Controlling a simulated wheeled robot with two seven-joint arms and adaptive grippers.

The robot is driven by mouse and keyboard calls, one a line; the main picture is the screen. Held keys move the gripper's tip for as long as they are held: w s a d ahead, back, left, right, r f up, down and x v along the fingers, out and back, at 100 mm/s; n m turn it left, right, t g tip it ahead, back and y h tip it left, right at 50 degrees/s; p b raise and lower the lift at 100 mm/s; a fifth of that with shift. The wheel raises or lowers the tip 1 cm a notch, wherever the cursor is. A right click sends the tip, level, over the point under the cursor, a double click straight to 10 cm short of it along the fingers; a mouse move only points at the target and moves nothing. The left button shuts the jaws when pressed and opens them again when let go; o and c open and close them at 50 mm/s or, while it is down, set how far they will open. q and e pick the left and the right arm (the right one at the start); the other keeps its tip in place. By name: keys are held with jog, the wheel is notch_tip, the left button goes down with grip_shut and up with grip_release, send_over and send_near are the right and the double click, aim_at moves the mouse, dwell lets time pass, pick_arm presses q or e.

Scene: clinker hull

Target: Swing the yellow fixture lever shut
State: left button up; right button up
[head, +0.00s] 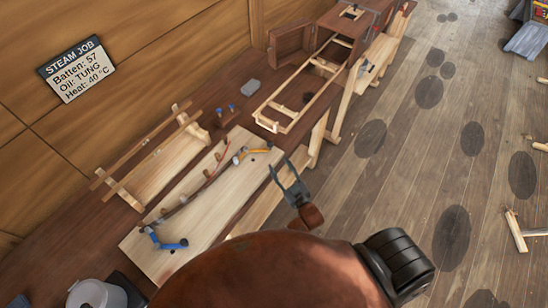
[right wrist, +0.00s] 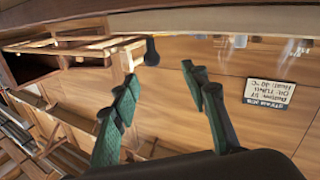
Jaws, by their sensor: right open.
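The yellow fixture lever (head: 255,150) is on the right end of the pale wooden board (head: 214,178) on the bench. It points right, toward the board's front edge, with a dark end. My right gripper (head: 284,170) is open and empty, just right of and below the lever's end in the head view, apart from it as far as I can tell. In the right wrist view its two green fingers (right wrist: 160,85) are spread. My left gripper is out of view.
A blue lever (head: 168,243) is at the board's near left end. A wooden rack (head: 150,160) stands behind, and a long slatted frame (head: 305,93) lies farther right.

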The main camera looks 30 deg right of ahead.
jog(key=shift+s, duration=1.2)
